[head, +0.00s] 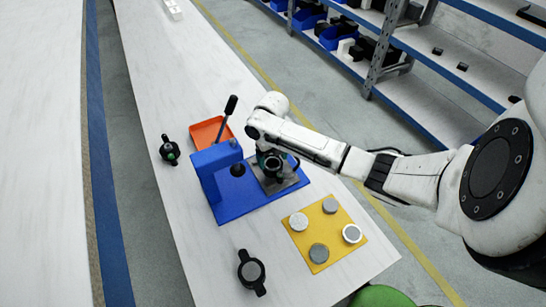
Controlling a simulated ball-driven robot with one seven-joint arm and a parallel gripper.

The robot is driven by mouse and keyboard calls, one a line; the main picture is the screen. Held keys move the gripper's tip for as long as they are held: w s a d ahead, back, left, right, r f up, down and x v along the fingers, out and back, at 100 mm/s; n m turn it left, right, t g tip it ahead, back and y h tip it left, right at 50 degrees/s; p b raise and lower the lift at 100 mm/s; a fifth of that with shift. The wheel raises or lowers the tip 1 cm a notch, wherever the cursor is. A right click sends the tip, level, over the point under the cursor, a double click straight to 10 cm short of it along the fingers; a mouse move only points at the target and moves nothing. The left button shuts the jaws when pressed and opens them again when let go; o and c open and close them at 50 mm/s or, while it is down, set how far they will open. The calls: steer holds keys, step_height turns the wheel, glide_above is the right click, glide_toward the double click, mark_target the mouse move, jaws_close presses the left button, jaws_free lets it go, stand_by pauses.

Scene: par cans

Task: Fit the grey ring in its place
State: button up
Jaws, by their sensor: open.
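My gripper (269,157) points down over the grey plate (287,181) of a blue press (228,205); it is open. A dark round part (274,167) is under it on the plate, partly hidden by my wrist, so I cannot tell whether the fingers touch it.
A black two-eared housing with a grey face (251,271) lies at the table's front. A black part with a green spot (169,151) is left of the press.

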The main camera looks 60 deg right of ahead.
step_height(320, 180, up, 10)
steer(key=shift+r, duration=0.2)
steer(key=shift+d, duration=0.1)
stand_by(0.4)
